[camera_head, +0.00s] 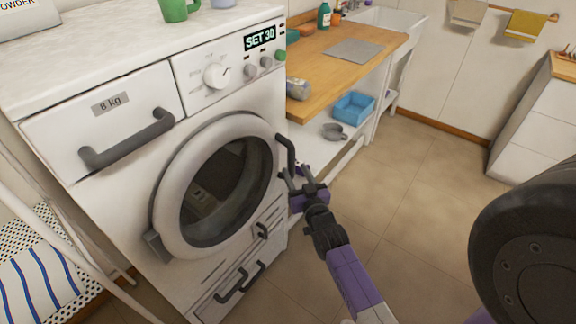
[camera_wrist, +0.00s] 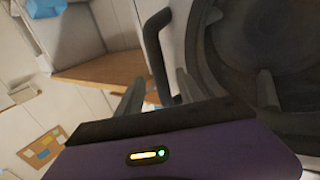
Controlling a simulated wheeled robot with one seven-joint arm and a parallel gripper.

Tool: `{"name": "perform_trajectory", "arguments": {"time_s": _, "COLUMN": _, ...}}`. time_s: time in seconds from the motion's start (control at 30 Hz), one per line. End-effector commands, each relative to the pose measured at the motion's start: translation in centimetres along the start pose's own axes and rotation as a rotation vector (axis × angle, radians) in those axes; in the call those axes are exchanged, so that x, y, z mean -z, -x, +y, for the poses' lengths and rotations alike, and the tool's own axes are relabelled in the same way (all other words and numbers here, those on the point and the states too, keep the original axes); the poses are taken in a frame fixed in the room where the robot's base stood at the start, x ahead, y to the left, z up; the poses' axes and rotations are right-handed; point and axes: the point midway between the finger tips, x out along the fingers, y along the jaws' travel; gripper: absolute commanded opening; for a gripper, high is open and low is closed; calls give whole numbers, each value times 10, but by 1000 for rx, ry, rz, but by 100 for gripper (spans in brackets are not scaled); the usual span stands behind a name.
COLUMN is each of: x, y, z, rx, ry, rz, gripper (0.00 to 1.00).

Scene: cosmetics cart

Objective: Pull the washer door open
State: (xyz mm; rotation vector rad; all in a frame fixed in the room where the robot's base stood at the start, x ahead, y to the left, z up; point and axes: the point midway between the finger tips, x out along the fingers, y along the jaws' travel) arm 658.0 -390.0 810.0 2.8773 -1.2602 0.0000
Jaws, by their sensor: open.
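The white washer (camera_head: 190,120) stands at the left in the head view. Its round door (camera_head: 172,190), with a white ring and dark glass, looks closed. A dark bent door handle (camera_head: 288,152) sticks out at the door's right edge. The handle (camera_wrist: 153,40) also shows upright in the wrist view. My gripper (camera_head: 299,177) is open, just below and beside the handle. In the wrist view my gripper (camera_wrist: 160,78) has the lower end of the handle appearing between its fingers; I cannot tell whether they touch.
A drawer handle (camera_head: 127,140) sticks out at the washer's upper left, and lower handles (camera_head: 240,282) below the door. A wooden-topped bench (camera_head: 325,75) with a blue bin (camera_head: 354,107) stands close to the right. The tiled floor (camera_head: 420,190) in the middle is clear.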

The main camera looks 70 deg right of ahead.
Motion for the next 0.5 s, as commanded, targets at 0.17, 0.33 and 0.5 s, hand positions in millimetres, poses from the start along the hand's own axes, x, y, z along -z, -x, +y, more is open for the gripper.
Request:
{"name": "perform_trajectory", "arguments": {"time_s": 0.17, "x": 1, "y": -28, "z": -1, "rx": 1, "ry": -1, "rz": 1, "gripper": 44}}
{"name": "perform_trajectory", "arguments": {"time_s": 0.33, "x": 1, "y": -44, "z": 0, "rx": 1, "ry": 0, "rz": 1, "gripper": 44}}
{"name": "perform_trajectory", "arguments": {"time_s": 0.5, "x": 0, "y": -48, "z": 0, "rx": 1, "ry": -1, "rz": -1, "gripper": 44}}
